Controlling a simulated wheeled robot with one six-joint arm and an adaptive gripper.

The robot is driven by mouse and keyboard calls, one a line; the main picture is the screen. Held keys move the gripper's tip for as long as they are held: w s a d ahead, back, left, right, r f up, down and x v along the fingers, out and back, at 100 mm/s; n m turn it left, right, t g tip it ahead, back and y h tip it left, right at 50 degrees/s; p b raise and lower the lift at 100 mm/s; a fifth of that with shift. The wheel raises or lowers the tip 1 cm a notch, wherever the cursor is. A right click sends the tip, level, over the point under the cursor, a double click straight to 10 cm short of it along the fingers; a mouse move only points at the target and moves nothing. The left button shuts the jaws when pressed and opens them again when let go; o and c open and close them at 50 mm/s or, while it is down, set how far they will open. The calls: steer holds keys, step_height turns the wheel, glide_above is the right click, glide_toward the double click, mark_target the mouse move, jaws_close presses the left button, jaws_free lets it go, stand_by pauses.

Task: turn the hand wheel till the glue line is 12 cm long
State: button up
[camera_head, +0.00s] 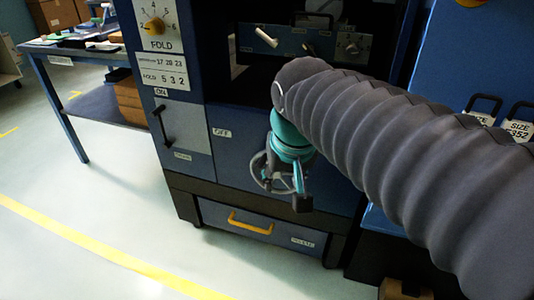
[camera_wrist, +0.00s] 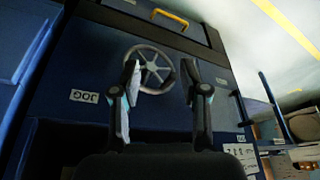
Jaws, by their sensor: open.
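The hand wheel (camera_wrist: 150,68) is a grey spoked ring on the blue machine front. In the wrist view it lies beyond and between the fingers of my gripper (camera_wrist: 161,75), which are open and empty. The left finger overlaps the wheel's left edge in the picture; I cannot tell whether it touches. In the head view the wheel (camera_head: 259,172) shows low on the machine, partly hidden behind my gripper (camera_head: 301,190) and arm. No glue line can be made out in either view.
A yellow-handled drawer (camera_head: 250,222) is below the wheel. A lever (camera_head: 163,125) and a FOLD dial (camera_head: 155,26) are on the left panel. A blue table (camera_head: 60,62) with boxes stands at the left. The floor in front is clear, with a yellow line.

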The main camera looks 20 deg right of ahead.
steer(key=w+r+m+g, duration=0.2)
steer(key=w+r+g, duration=0.15)
steer(key=w, duration=0.65)
steer(key=m+g+h, duration=0.2)
steer(key=m, duration=0.2)
glide_toward(261, 159)
steer(key=b+x, duration=0.1)
steer(key=x, duration=0.7)
steer(key=shift+s+d+f+b, duration=0.1)
steer(key=shift+f+b, duration=0.25)
steer(key=shift+c, duration=0.2)
jaws_close()
